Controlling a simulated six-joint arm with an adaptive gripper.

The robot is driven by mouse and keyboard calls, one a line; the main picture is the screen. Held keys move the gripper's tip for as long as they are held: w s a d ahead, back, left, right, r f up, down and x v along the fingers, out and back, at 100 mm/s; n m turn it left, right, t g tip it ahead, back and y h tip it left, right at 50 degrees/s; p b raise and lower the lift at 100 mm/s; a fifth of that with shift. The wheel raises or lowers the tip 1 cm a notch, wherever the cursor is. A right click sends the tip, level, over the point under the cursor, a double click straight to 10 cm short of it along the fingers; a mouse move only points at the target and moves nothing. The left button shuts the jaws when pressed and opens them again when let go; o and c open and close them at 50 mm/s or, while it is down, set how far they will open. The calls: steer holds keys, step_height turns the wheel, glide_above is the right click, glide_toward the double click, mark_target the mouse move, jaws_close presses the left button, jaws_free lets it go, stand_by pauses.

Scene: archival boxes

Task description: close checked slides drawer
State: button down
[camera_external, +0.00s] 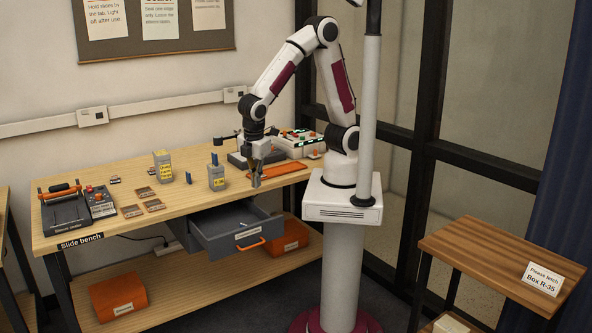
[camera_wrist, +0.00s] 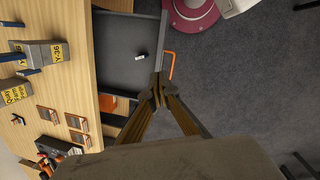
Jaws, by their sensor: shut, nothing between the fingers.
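The grey drawer (camera_external: 232,227) under the slide bench is pulled open. It has a label on its front and an orange handle (camera_external: 250,244). In the wrist view the open drawer (camera_wrist: 122,50) shows a small dark item with a white patch (camera_wrist: 140,57) inside, and the orange handle (camera_wrist: 171,65) at its front. My gripper (camera_external: 256,184) is shut and empty, pointing down above the bench's front edge near the drawer. In the wrist view the closed fingertips (camera_wrist: 158,80) overlap the drawer's front side near the handle; the exact gap is unclear.
The slide bench (camera_external: 190,203) holds small boxes (camera_external: 216,177), several slides (camera_external: 143,207), an orange strip (camera_external: 279,169) and a sealing device (camera_external: 66,208). Orange boxes (camera_external: 118,296) sit on the lower shelf. A wooden side table (camera_external: 490,255) stands at right. Floor before the drawer is clear.

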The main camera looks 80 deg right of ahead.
mark_target(224, 246)
steer(key=w+a+f+n+t+h, duration=0.1)
steer(key=w+a+f+n, duration=0.3)
steer(key=a+f+n, duration=0.8)
steer(key=a+n+t, duration=0.1)
steer(key=a+n, duration=0.1)
steer(key=a, duration=0.1)
steer(key=shift+w+f+t, duration=0.2)
steer(key=shift+f+t, duration=0.05)
steer(key=shift+t, duration=0.05)
steer(key=x, duration=0.7)
steer(key=w+d+x, duration=0.1)
steer(key=x, duration=0.2)
steer(key=shift+d, duration=0.15)
steer(key=shift+w+d, duration=0.75)
steer(key=shift+w, duration=0.1)
